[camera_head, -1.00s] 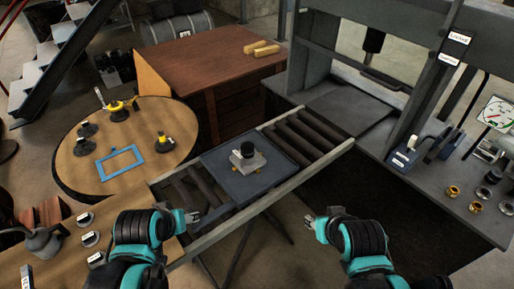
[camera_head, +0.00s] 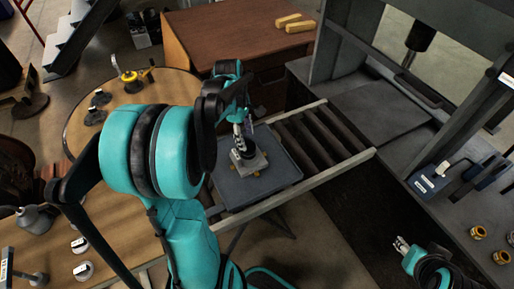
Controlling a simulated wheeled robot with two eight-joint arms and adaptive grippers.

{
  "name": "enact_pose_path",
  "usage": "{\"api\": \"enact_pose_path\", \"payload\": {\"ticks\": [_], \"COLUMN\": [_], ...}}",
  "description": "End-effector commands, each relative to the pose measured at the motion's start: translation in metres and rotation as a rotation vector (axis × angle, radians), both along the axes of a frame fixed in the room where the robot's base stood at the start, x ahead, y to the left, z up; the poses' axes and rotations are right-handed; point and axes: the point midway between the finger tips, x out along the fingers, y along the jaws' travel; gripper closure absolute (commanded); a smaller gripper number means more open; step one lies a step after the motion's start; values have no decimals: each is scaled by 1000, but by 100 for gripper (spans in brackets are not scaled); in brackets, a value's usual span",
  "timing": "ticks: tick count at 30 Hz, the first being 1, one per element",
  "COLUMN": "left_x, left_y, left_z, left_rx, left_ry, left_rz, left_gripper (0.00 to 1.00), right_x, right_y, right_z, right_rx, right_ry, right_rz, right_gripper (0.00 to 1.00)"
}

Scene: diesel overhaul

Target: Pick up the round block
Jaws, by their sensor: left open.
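A dark round block (camera_head: 247,152) sits on a light grey square base (camera_head: 255,163) in the dark tray (camera_head: 275,179) on the roller conveyor. My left gripper (camera_head: 239,143) is open, pointing down right at the round block from above and behind it. Its fingers partly cover the block, and I cannot tell whether they touch it. My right gripper (camera_head: 401,244) is low at the right, away from the tray and empty; its finger gap is too small to judge.
Small brass pieces lie in the tray by the base. Conveyor rollers (camera_head: 322,137) run right towards the press (camera_head: 370,120). A round wooden table (camera_head: 75,130) with tools stands left. A wooden desk (camera_head: 215,35) with yellow blocks (camera_head: 294,22) stands behind. Brass fittings (camera_head: 478,232) are at the far right.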

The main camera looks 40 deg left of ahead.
Motion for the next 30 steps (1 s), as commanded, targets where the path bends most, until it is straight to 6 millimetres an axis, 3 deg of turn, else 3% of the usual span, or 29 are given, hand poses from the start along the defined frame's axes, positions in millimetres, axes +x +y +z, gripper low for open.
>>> {"api": "enact_pose_path", "payload": {"ticks": [12,19,20,24,26,30], "left_x": [1,1,1,1,1,1], "left_y": [-8,-9,-9,-9,-9,-9], "left_z": [-54,-55,-55,-55,-55,-55], "left_rx": [2,2,2,2,2,2], "left_ry": [-2,-2,-2,-2,-2,-2], "left_rz": [-3,-4,-4,-4,-4,-4], "left_gripper": [47,47,50,87,100,100], "right_x": [0,0,0,0,0,0], "right_y": [0,0,0,0,0,0], "right_z": [-25,-24,-24,-24,-24,-24], "right_rx": [0,0,0,0,0,0], "right_ry": [0,0,0,0,0,0], "right_rz": [0,0,0,0,0,0], "right_gripper": [60,60,60,60,60,60]}}
